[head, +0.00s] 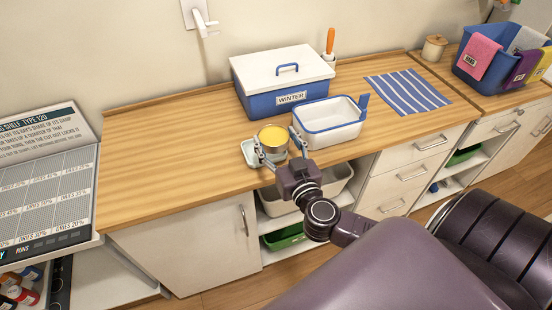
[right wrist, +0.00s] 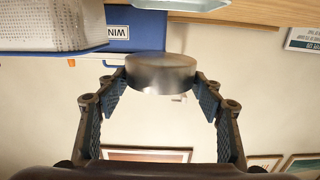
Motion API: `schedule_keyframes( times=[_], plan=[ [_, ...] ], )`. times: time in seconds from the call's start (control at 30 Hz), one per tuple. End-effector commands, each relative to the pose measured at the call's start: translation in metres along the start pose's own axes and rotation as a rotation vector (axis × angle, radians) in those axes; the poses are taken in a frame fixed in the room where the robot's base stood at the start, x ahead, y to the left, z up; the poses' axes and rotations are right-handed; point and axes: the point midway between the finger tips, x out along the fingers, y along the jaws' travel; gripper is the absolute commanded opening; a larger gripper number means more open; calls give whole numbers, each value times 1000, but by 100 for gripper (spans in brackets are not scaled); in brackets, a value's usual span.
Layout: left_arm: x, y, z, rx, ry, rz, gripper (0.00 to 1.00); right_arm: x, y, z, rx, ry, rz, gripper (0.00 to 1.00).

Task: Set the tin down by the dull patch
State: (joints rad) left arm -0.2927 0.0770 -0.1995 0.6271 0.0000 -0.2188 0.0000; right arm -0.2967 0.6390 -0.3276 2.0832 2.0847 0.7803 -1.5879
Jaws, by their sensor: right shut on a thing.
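A round metal tin (head: 272,137) with yellow showing at its top is near the front edge of the wooden worktop in the head view. My right gripper (head: 276,146) is shut on it, a finger at either side. In the right wrist view, the silvery tin (right wrist: 160,74) sits upright between the fingertips of my right gripper (right wrist: 160,88). I cannot tell how far above the worktop it is. I cannot make out a dull patch on the worktop (head: 170,165). My left gripper is not in view.
A pale dish (head: 250,157) is just left of the tin. A white-and-blue tub (head: 335,132) stands to its right, with a blue "WINTER" box (head: 262,104) behind. A striped cloth (head: 408,92) lies further right. The worktop's left part is clear.

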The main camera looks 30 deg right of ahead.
Motion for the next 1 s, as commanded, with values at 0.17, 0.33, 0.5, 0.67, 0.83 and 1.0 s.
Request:
schedule_keyframes(
  times=[0.17, 0.33, 0.5, 0.67, 0.83, 1.0],
  plan=[
    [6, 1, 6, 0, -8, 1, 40, 1, 0, 17, -2, 4, 1, 27],
    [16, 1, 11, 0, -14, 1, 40, 2, 0, 42, -1, 1, 0, 27],
    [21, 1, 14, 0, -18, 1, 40, 4, 0, 59, -1, 3, 0, 27],
    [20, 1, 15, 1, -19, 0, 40, 4, 0, 59, -1, 4, -1, 27],
    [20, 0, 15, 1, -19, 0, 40, 4, 0, 60, -1, 4, 0, 27],
    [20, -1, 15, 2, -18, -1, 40, 4, 0, 63, 0, 1, -1, 73]
  ],
)
